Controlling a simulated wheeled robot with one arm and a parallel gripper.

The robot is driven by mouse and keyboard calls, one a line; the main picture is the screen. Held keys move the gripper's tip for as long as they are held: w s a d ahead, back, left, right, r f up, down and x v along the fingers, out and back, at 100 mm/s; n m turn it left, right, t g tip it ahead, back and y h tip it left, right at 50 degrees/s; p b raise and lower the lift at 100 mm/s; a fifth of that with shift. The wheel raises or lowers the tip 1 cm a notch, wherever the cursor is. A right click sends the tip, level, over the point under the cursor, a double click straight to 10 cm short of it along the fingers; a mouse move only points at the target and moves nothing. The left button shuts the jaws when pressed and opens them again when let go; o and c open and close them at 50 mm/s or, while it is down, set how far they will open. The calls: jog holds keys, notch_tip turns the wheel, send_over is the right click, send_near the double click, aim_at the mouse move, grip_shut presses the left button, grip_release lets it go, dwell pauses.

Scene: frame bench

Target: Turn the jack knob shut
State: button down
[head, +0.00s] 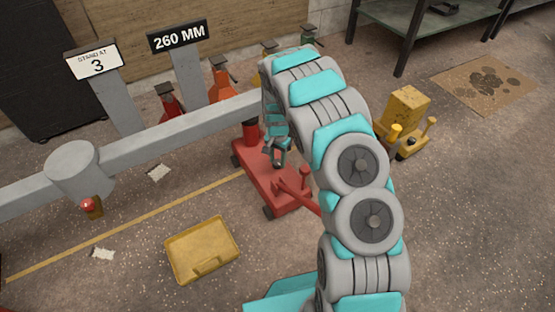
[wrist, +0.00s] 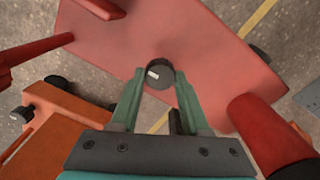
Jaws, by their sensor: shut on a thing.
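The red jack (head: 262,178) stands on the floor under the grey beam (head: 185,130). Its red post and handle show at either side in the wrist view. The jack's round black knob (wrist: 160,74), with a white mark on its face, sits on the red plate (wrist: 205,45) in the wrist view. My gripper (wrist: 160,78) is shut on the knob, one finger on each side. In the head view my gripper (head: 279,158) is over the jack's body, and I cannot make out the knob there.
A yellow tray (head: 202,250) lies on the floor in front. A yellow wheeled unit (head: 405,125) stands to the right. Signs reading "STAND AT 3" (head: 94,62) and "260 MM" (head: 178,37) stand behind the beam. An orange body (wrist: 60,120) is close by in the wrist view.

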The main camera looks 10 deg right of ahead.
aim_at(277, 162)
jog(key=shift+m, duration=0.3)
jog(key=shift+c, duration=1.9)
grip_release()
notch_tip(277, 162, up, 7)
jog(key=shift+p, duration=0.4)
jog(key=shift+r, duration=0.4)
